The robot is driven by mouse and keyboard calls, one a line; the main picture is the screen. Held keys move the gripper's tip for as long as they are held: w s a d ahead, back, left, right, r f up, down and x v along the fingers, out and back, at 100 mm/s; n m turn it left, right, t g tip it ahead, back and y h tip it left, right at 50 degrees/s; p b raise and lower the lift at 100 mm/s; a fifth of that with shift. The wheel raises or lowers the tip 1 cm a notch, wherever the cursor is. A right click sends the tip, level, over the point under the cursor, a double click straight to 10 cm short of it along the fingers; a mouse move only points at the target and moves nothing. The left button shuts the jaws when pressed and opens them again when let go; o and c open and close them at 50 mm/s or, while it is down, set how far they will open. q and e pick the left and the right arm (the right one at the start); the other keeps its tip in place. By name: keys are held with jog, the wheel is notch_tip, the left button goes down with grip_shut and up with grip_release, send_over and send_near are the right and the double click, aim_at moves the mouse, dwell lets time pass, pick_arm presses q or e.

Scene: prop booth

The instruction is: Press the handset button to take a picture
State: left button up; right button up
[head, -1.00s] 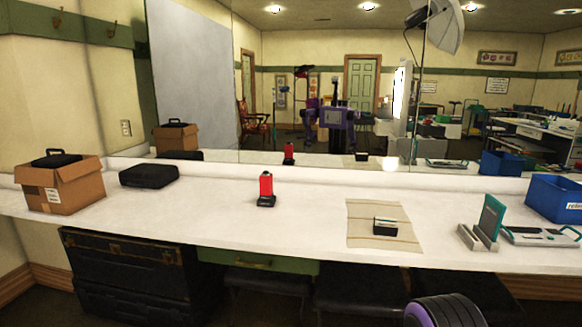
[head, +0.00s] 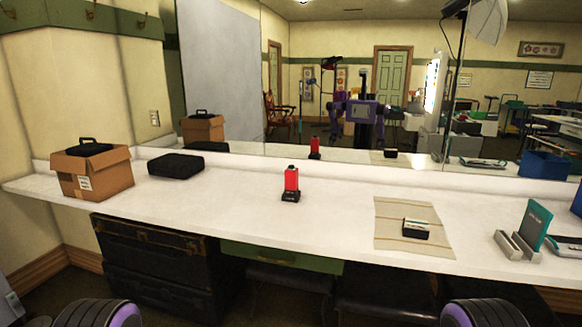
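A red upright device (head: 291,180) stands in a black base (head: 290,197) on the white counter, near the middle; it looks like the handset. Its button is too small to make out. A small black box-shaped thing with a pale top (head: 416,229) lies on a beige striped mat (head: 385,237) to the right; I cannot tell what it is. Neither gripper shows; only dark, purple-edged parts of my arms reach into the bottom left and bottom right corners.
The white counter (head: 340,205) runs along a mirror. A cardboard box (head: 105,178) and a black case (head: 176,166) sit at left. A teal panel in a grey stand (head: 535,225) is at right. Dark trunks (head: 155,265) and a green drawer (head: 280,258) are below. The counter around the red device is clear.

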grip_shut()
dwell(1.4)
